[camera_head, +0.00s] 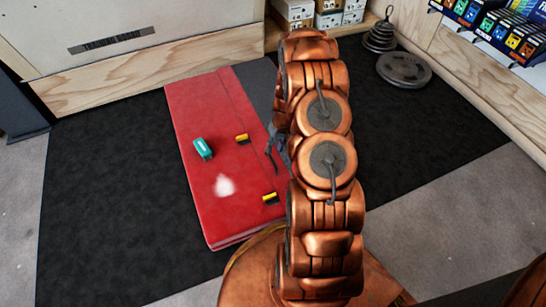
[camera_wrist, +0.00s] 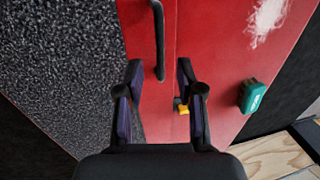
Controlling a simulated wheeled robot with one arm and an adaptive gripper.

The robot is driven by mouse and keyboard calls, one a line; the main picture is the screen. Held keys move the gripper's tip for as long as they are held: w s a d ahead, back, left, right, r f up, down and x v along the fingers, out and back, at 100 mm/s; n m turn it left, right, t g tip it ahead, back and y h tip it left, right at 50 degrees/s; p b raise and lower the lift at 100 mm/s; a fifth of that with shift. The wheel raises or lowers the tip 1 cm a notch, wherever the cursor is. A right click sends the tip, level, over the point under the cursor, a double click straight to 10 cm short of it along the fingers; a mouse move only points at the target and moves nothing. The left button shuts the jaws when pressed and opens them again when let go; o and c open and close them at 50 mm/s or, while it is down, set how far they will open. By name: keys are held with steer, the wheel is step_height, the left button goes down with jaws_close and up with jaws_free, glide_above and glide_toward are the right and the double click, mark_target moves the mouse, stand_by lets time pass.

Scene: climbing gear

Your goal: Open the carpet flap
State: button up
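The carpet flap looks like the grey speckled panel (camera_wrist: 60,55) along one side of the red pad (camera_wrist: 215,60). In the head view a strip of the grey panel (camera_head: 258,78) shows at the right of the red pad (camera_head: 190,105); my arm hides the rest. A black handle (camera_wrist: 158,45) stands on the red strip beside the panel; it also shows in the head view (camera_head: 271,162). My gripper (camera_wrist: 158,70) is open and empty, its fingers apart over the red strip, short of the handle in the wrist view. I cannot tell its height.
A teal box (camera_head: 203,148), two yellow-black pieces (camera_head: 242,139) (camera_head: 269,198) and a white patch (camera_head: 224,186) are on the pad. Weight plates (camera_head: 403,69) lie at the back right. Wooden shelves with boxes (camera_head: 294,12) line the back. Dark floor left of the pad is clear.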

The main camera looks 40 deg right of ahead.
mark_target(273, 155)
steer(key=f, duration=0.2)
steer(key=a+f+b, duration=0.1)
steer(key=f, duration=0.2)
steer(key=shift+w+f, duration=0.1)
jaws_close()
stand_by(0.6)
